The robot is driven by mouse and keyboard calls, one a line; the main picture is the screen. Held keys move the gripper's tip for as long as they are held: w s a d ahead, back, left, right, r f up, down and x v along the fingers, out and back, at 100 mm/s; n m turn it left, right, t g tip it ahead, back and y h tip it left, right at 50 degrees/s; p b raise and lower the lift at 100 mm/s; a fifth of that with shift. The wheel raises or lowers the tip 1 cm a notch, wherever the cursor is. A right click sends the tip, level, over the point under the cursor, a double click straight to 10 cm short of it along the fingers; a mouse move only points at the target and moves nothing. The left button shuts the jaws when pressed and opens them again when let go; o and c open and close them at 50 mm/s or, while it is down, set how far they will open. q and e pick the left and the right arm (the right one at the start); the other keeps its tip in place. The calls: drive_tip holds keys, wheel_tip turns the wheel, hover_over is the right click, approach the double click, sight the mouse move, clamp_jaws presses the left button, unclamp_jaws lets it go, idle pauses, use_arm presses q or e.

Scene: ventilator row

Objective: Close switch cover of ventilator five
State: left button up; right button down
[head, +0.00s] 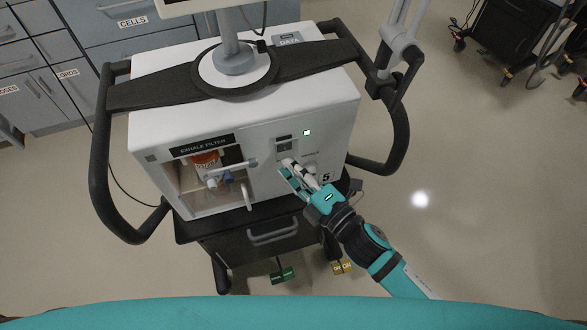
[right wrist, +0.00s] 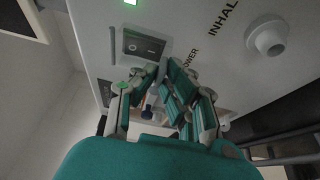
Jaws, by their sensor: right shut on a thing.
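The ventilator (head: 330,95), marked 5, has a white housing with a grey switch panel (head: 287,146) on its front. My right gripper (head: 288,168) reaches the front from the lower right, just below the switch panel. In the right wrist view, the right gripper (right wrist: 158,74) has its fingertips at the panel's edge, drawn together on the switch cover. The fingers hide most of the cover, so its exact angle cannot be told. My left gripper is out of view.
A green light (head: 307,132) glows above the switch panel. Left of it is the exhale filter compartment (head: 245,190) with a clear door and a handle. Black side rails (head: 400,125) flank the ventilator. An inhale port (right wrist: 268,40) protrudes beside the panel.

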drive_tip(key=c, duration=1.4)
unclamp_jaws()
drive_tip(key=shift+c, duration=0.2)
drive_tip(key=shift+d, duration=0.1)
drive_tip(key=v, duration=1.2)
